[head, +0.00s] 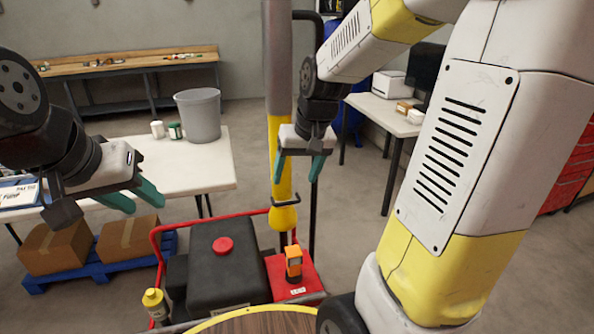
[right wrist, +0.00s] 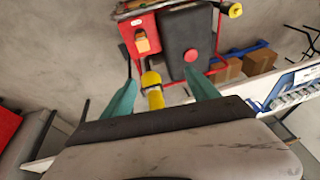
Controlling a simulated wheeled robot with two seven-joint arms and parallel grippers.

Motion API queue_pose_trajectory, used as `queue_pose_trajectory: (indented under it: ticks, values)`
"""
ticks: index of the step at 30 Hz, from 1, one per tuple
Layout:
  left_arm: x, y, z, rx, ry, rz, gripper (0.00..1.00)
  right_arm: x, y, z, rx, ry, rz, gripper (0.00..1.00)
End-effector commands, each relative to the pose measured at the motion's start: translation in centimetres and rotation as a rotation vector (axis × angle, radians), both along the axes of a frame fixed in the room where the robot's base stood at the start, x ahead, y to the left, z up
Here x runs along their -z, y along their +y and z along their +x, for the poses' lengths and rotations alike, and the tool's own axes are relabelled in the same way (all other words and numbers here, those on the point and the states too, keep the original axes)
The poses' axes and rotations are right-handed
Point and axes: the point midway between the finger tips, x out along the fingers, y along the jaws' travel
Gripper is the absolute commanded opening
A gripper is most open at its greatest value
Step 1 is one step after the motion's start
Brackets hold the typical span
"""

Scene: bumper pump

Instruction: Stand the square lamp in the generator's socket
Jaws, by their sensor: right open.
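The square lamp (head: 293,262) is orange with a dark base. It stands upright on the red panel (head: 312,283) of the generator (head: 224,262), which has a black tank, a red cap and a red tube frame. Its base hides the socket, so I cannot tell how it is seated. In the right wrist view the lamp (right wrist: 142,42) shows beyond the fingertips, apart from them. My right gripper (head: 299,170) is open and empty, above and behind the lamp in the head view. My left gripper (head: 142,202) is open and empty, left of the generator.
A yellow post (head: 280,165) rises behind the generator, close to my right gripper. A yellow bottle (head: 155,303) stands at the generator's front left. A white table (head: 205,165) with a grey bin (head: 198,114) and boxes on a blue pallet (head: 100,262) are at left.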

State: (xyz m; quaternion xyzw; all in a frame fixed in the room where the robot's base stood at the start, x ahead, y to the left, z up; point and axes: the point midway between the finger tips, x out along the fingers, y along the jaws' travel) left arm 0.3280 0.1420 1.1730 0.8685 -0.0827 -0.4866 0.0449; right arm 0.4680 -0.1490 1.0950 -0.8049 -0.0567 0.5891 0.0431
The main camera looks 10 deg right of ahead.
Motion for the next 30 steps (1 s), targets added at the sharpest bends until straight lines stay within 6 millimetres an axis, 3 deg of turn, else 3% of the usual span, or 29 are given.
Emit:
queue_pose_trajectory:
  ticks: [1, 6, 12, 18, 30]
  values:
    - [0.0, 0.0, 0.0, 0.0, 0.0, 0.0, 0.36, -1.9, 0.1, -1.8, -0.002, -0.04, 0.01, 0.69]
    - [0.0, 0.0, 0.0, 0.0, 0.0, 0.0, 0.36, -5.8, 0.4, -7.7, -0.012, -0.139, 0.03, 0.69]
    - [0.0, 0.0, 0.0, 0.0, 0.0, 0.0, 0.36, -7.5, 0.6, -12.5, -0.021, -0.22, 0.038, 0.69]
    - [0.0, 0.0, 0.0, 0.0, 0.0, 0.0, 0.36, -7.7, 0.7, -14.1, -0.024, -0.242, 0.039, 0.69]
    - [0.0, 0.0, 0.0, 0.0, 0.0, 0.0, 0.36, -7.7, 0.7, -14.0, -0.024, -0.242, 0.04, 0.69]
